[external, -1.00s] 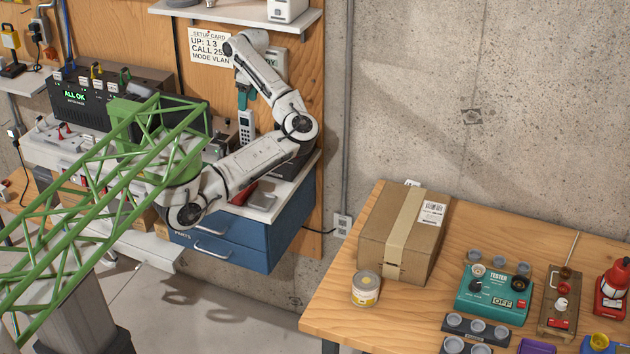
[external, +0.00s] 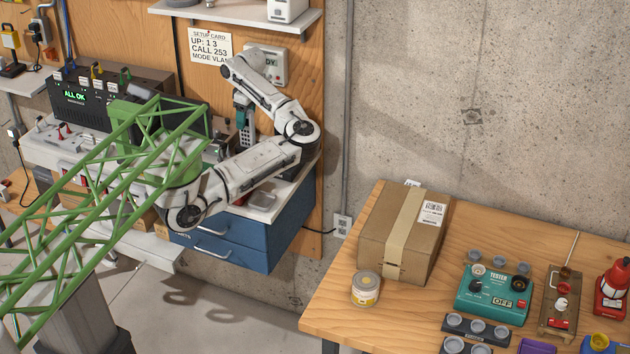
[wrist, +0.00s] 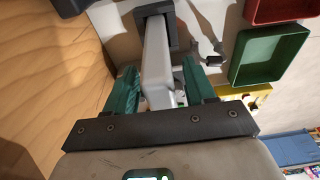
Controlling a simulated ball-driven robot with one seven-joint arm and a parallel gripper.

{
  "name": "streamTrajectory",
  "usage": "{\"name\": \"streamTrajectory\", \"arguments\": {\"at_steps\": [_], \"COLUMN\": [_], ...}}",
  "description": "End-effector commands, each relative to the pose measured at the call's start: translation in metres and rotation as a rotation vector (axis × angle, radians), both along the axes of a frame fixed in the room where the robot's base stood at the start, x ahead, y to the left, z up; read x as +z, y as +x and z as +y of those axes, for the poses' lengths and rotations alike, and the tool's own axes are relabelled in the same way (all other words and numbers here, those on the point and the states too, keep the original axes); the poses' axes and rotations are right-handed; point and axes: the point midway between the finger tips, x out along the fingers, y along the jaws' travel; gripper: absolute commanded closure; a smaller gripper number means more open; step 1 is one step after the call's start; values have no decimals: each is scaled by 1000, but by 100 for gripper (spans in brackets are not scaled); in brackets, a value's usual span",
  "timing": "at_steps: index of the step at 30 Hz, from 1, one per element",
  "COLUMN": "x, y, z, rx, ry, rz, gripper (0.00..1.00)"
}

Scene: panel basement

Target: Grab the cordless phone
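The cordless phone (external: 246,133) is a light grey handset standing upright on the shelf unit by the wooden panel. My gripper (external: 244,108), with teal fingers, is pointing down at its upper part. In the wrist view the phone (wrist: 157,68) lies between the two teal fingers of my gripper (wrist: 160,90). The fingers are apart, with a visible gap at the right finger. Its far end meets a dark holder (wrist: 154,14). Whether the left finger touches the phone is not clear.
A black device reading ALL OK (external: 75,97) stands left. A green bin (wrist: 268,55) and a red bin (wrist: 280,10) are right in the wrist view. The wall panel is close behind.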

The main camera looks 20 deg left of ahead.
Motion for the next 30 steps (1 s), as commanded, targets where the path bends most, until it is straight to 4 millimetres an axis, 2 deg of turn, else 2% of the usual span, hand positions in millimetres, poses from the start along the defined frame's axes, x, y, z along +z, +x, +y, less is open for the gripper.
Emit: {"name": "streamTrajectory", "arguments": {"at_steps": [2,16,30], "x": [0,0,1], "y": [0,0,0], "z": [0,0,0], "rx": [0,0,0], "ry": [0,0,0], "rz": [0,0,0], "gripper": [54,99,100]}}
